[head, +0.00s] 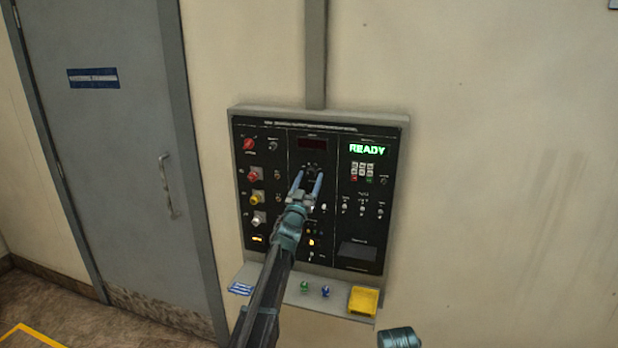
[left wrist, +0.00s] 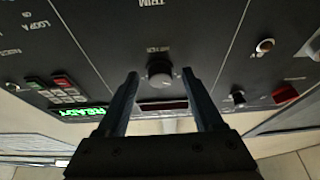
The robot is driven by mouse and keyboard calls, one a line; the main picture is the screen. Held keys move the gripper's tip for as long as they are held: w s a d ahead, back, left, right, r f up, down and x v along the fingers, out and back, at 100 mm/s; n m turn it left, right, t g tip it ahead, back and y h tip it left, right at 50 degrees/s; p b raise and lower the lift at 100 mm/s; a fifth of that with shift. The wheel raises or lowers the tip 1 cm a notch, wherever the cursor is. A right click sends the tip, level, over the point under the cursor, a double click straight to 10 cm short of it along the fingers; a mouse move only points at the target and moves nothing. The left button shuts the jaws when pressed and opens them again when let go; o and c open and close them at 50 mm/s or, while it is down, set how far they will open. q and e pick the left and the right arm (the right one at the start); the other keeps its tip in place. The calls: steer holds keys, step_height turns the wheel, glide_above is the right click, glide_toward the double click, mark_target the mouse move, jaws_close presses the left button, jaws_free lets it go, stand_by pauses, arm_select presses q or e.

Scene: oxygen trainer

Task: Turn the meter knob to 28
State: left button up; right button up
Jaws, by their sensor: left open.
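The meter knob (head: 312,169) is a small dark knob below the dark red display (head: 313,143) in the panel's middle column. In the left wrist view the knob (left wrist: 160,72) appears upside down under its label, with the display (left wrist: 165,105) beside it. My left gripper (head: 309,176) is open in front of the panel. In the left wrist view its fingertips (left wrist: 159,74) stand on either side of the knob, with a visible gap on both sides. The number on the display is not readable. My right gripper's fingers do not show.
The black panel (head: 262,210) has red, yellow and white knobs at left, and a green READY screen (head: 367,150) and keypad (head: 362,171) at right. A shelf (head: 262,272) below holds small plugs and a yellow box (head: 363,300). A grey door (head: 110,150) is at left.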

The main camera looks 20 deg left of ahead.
arm_select(q)
jaws_close()
stand_by(0.3)
steer(key=shift+m, duration=0.3)
steer(key=m+h, duration=0.2)
steer(key=m, duration=0.1)
steer(key=m+h, duration=0.1)
steer(key=m, duration=0.1)
steer(key=shift+a+r+g+p, duration=0.1)
steer(key=shift+a+g+p, duration=0.15)
steer(key=shift+g+p, duration=0.1)
steer(key=shift+a+r+m+g+h+p, duration=0.1)
steer(key=shift+m+g+h+p, duration=0.3)
steer(key=shift+m, duration=0.9)
steer(key=shift+a+m+g+h+p, duration=0.1)
steer(key=shift+m+h+p, duration=0.25)
steer(key=shift+m+h, duration=0.65)
steer(key=shift+d+m, duration=0.1)
steer(key=shift+m, duration=0.5)
